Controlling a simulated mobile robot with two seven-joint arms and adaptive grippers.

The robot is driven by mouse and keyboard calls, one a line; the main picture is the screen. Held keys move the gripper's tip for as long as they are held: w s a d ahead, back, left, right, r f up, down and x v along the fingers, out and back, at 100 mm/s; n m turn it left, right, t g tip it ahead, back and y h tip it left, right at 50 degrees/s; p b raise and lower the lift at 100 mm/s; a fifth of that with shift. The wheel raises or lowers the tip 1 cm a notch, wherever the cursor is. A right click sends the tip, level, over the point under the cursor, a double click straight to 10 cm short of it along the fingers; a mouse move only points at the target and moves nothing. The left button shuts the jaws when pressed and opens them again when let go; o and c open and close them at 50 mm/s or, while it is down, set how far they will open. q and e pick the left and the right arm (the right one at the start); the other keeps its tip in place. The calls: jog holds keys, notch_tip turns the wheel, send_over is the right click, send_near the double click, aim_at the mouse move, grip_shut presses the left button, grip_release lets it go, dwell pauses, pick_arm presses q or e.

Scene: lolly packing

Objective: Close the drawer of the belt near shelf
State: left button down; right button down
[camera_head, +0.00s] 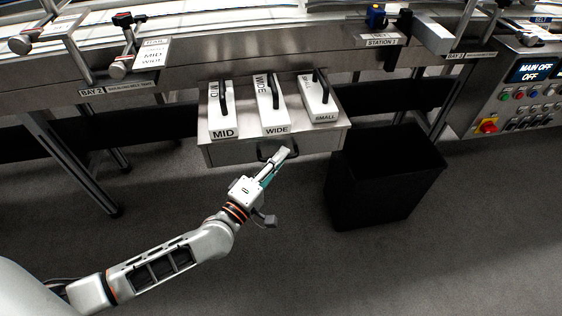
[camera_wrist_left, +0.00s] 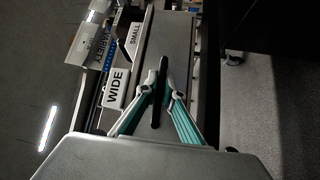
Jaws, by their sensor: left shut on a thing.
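The drawer (camera_head: 225,153) is a grey metal box below the belt, standing out from the belt's frame. It holds three white blocks with black handles, labelled MID (camera_head: 223,115), WIDE (camera_head: 272,112) and SMALL (camera_head: 320,105). A dark bar handle (camera_head: 262,153) is on its front. My left gripper (camera_head: 283,156) is at this handle. In the left wrist view, the fingers of the left gripper (camera_wrist_left: 160,88) are shut on the black handle (camera_wrist_left: 157,110), one on each side. The WIDE block (camera_wrist_left: 116,88) shows beyond them. My right gripper is in neither view.
A black open bin (camera_head: 385,180) stands on the floor just right of the drawer. The belt (camera_head: 240,30) runs along the back, with a leg (camera_head: 75,165) at left. A control panel (camera_head: 520,90) is at right. The floor in front is clear.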

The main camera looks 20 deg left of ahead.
pick_arm(q)
jog(key=c, duration=2.4)
grip_release()
jog(key=shift+w+a, duration=0.15)
jog(key=shift+a, duration=0.05)
jog(key=shift+c, duration=0.2)
jog(key=shift+r, duration=0.1)
jog(key=v, duration=1.2)
jog(key=shift+d, duration=0.1)
